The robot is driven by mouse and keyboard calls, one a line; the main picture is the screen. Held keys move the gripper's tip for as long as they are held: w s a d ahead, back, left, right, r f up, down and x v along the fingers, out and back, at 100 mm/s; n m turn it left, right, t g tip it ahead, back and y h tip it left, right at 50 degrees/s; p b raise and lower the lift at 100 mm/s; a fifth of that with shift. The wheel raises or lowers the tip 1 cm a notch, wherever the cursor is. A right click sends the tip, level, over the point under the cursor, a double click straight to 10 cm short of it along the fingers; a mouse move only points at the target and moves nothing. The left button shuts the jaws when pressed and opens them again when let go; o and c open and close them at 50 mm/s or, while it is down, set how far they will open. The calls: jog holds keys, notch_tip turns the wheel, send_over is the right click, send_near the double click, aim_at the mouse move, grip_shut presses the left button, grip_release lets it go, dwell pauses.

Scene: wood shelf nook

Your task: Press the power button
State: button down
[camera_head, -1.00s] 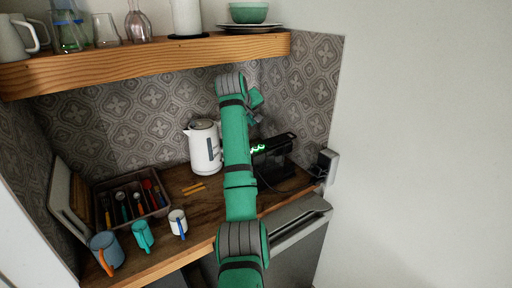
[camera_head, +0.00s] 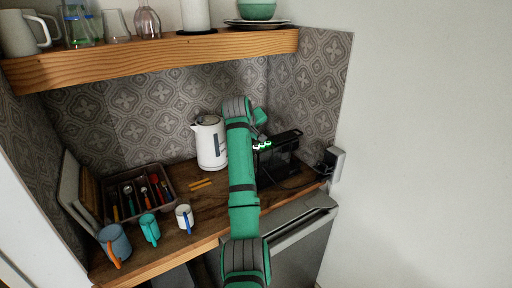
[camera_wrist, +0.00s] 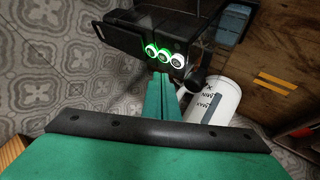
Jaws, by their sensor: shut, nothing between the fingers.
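A black coffee machine (camera_head: 284,166) stands on the counter, right of the white kettle. Its front carries a row of three round lit buttons (camera_wrist: 163,56), glowing green and white; they also show in the head view (camera_head: 262,145). Their icons are too small to tell which is the power button. My gripper (camera_wrist: 162,76) is shut and empty. In the wrist view its fingertips are just below the middle button; I cannot tell whether they touch the machine. In the head view the fingers are hard to make out beside the machine's front.
The white kettle (camera_head: 211,143) stands close left of my arm. Several mugs (camera_head: 150,229) and a cutlery tray (camera_head: 167,177) fill the left of the counter. A wooden shelf (camera_head: 160,57) with glassware hangs above. A dark socket box (camera_head: 331,160) is on the right wall.

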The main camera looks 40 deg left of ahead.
jog(key=shift+f, duration=0.65)
jog(key=shift+w, duration=0.2)
jog(key=shift+s+a, duration=0.3)
jog(key=shift+w+d, duration=0.25)
jog(key=shift+d, duration=0.25)
jog(key=shift+s+a, duration=0.15)
jog(key=shift+a, duration=0.15)
jog(key=shift+f, duration=0.1)
